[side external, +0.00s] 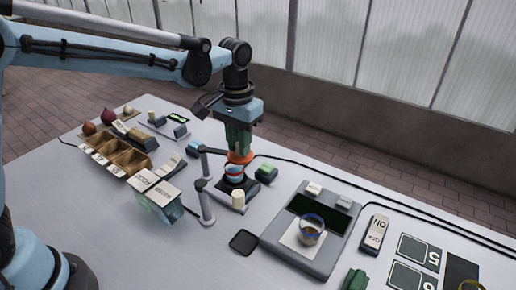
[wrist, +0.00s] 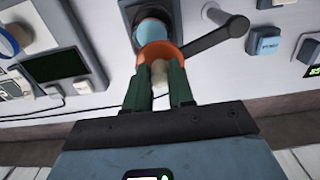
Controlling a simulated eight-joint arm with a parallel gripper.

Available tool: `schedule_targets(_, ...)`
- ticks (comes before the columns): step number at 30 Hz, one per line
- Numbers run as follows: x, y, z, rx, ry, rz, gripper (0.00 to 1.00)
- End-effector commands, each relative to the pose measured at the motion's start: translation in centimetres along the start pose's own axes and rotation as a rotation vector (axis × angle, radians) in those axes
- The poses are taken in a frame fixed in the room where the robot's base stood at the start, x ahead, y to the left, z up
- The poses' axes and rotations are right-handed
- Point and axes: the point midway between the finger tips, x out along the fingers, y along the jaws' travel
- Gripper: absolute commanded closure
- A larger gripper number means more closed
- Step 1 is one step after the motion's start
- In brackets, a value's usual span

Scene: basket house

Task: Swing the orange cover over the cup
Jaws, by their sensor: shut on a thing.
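The orange cover (side external: 240,157) is a round piece at the tips of my green-fingered gripper (side external: 238,150). It also shows in the wrist view (wrist: 176,52), where a dark swing arm (wrist: 217,36) runs from it to the right. My gripper (wrist: 160,75) is shut on the cover from above; the exact grip is partly hidden by the fingers. A light blue cup (side external: 235,170) stands on a dark base just under the cover. It also shows in the wrist view (wrist: 152,31). Whether the cover sits on the rim or slightly above it I cannot tell.
A jointed grey stand (side external: 206,203) and a white cylinder (side external: 238,199) are close by in front. A scale (side external: 280,250) with a clear cup (side external: 311,230) is to the right. A wooden divided tray (side external: 122,160) is to the left.

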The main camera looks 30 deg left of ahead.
Motion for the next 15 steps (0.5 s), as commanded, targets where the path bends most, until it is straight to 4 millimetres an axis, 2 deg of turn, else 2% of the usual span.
schedule_targets(15, 0.0, 0.6, 2.6, 0.002, 0.001, 0.004, 0.87)
